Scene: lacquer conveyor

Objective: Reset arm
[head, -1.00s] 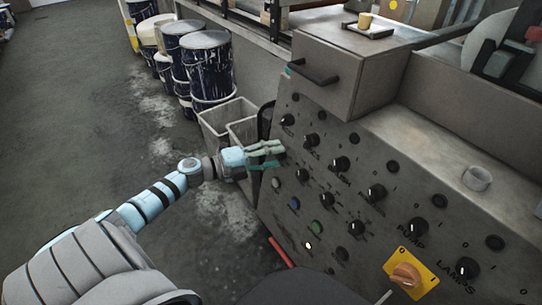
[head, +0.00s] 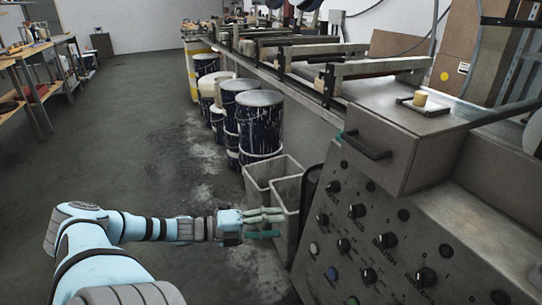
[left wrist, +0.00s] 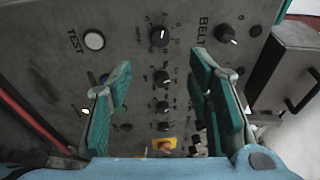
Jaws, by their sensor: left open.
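My left arm comes in from the lower left of the head view. Its gripper (head: 264,224) is open and empty, with teal-green fingers pointing right, in front of the grey bins and left of the control panel. In the left wrist view the two fingers (left wrist: 160,105) are spread wide, with nothing between them but the control panel (left wrist: 130,65) behind. The panel (head: 400,205) also shows in the head view, grey with black knobs. My right gripper is not in view.
Grey bins (head: 258,174) stand beside the panel, and dark blue paint-splashed drums (head: 261,135) stand behind them. A box with a black handle (head: 366,145) tops the panel, with a small yellow thing (head: 420,98) on it. Open floor (head: 120,130) lies to the left.

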